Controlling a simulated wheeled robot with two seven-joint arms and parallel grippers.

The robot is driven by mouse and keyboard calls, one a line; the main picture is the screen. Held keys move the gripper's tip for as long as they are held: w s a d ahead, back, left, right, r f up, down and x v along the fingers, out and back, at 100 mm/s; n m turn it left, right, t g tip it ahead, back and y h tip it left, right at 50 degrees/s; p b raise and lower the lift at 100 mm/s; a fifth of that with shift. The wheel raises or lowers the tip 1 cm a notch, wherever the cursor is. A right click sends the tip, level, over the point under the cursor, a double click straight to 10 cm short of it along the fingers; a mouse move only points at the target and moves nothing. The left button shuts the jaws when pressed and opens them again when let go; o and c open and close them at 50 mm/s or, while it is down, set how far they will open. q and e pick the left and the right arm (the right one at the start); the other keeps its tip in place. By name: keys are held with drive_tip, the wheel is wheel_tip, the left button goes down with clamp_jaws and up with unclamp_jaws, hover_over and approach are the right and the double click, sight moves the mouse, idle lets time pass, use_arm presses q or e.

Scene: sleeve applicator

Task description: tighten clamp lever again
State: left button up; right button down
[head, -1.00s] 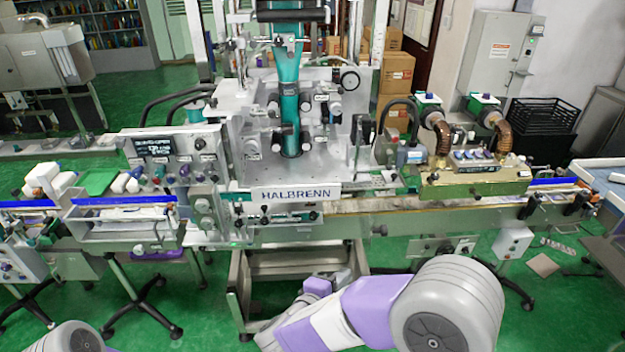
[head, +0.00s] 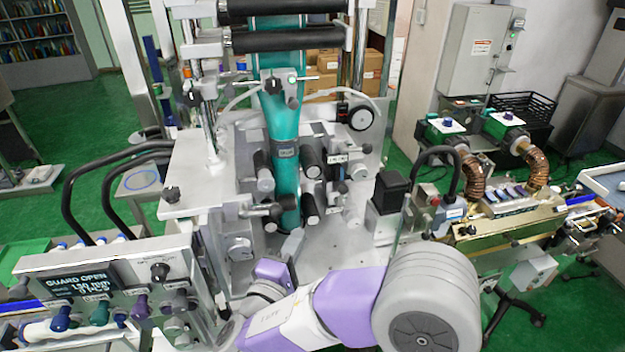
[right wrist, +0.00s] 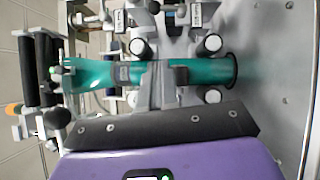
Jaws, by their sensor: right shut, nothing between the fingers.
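The machine carries a teal sleeve tube (head: 285,150), flattened above and round below, which also shows sideways in the right wrist view (right wrist: 205,70). Several dark and silver rollers and knobs surround its lower part. A short dark handle (head: 265,210) sticks out just left of the tube; I cannot tell for sure whether it is the clamp lever. My right gripper (head: 293,240) is shut and empty, low in front of the tube's lower end. In the right wrist view its fingers (right wrist: 165,78) overlap the tube; contact cannot be told. My left gripper is out of view.
A control panel (head: 105,285) reading "GUARD OPEN" stands at the lower left, with coloured knobs below. Black hoses (head: 110,180) arch behind it. A black motor block (head: 391,190) and a brass-coloured unit (head: 510,215) stand right. Black rollers (head: 290,38) cross above the tube.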

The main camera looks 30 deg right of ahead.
drive_tip(key=p, duration=0.4)
approach(341, 196)
drive_tip(key=shift+w+d+r, duration=0.95)
drive_tip(key=shift+w+d, duration=0.85)
drive_tip(key=shift+w, duration=0.75)
